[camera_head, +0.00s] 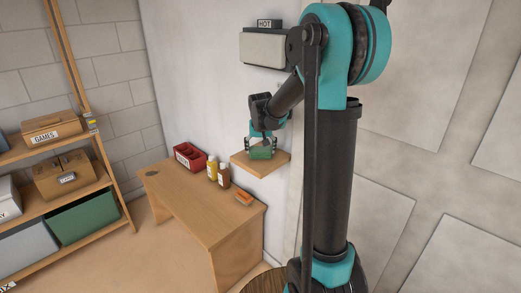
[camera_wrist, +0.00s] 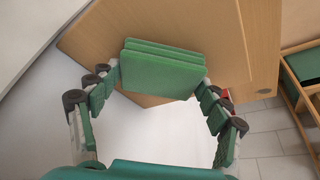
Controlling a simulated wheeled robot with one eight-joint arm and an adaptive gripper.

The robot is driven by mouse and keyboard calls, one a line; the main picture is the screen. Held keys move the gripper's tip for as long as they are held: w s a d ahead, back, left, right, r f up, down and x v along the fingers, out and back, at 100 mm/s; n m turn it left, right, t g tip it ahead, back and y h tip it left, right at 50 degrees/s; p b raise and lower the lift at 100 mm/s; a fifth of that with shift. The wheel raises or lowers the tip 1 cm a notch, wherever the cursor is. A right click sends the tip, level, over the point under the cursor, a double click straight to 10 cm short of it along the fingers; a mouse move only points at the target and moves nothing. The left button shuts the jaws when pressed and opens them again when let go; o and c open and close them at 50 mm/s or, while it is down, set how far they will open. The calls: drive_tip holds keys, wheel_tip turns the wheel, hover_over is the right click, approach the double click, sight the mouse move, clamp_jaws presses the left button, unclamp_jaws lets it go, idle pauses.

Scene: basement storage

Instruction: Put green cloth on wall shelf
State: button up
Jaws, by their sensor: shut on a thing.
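The green cloth (camera_head: 261,153) is a folded, layered block. It also shows in the wrist view (camera_wrist: 160,75), held between the two fingers. My gripper (camera_head: 261,146) is shut on it, pointing down at the wall shelf. The wall shelf (camera_head: 279,164) is a small wooden board on the white wall. It also shows in the wrist view (camera_wrist: 85,40), behind the cloth. The cloth is over the shelf, at or very close to its top. I cannot tell whether it touches the board.
A wooden desk (camera_head: 190,200) stands below and left of the shelf. It bears a red bin (camera_head: 190,157), two bottles (camera_head: 218,173) and an orange item (camera_head: 243,197). A box labelled HOT (camera_head: 268,24) is on the wall above. A storage rack (camera_head: 95,160) stands at the left.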

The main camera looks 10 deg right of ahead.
drive_tip(key=o, duration=1)
drive_tip(key=shift+f, duration=0.1)
drive_tip(key=d+v, duration=0.1)
drive_tip(key=v, duration=1.1)
drive_tip(key=s+d+f+n, duration=0.1)
drive_tip(key=s+f, duration=0.9)
drive_tip(key=s, duration=0.3)
drive_tip(key=s+d+f, duration=0.1)
drive_tip(key=s+f, duration=0.9)
drive_tip(key=s, duration=0.4)
drive_tip(key=shift+d+n+y, duration=0.4)
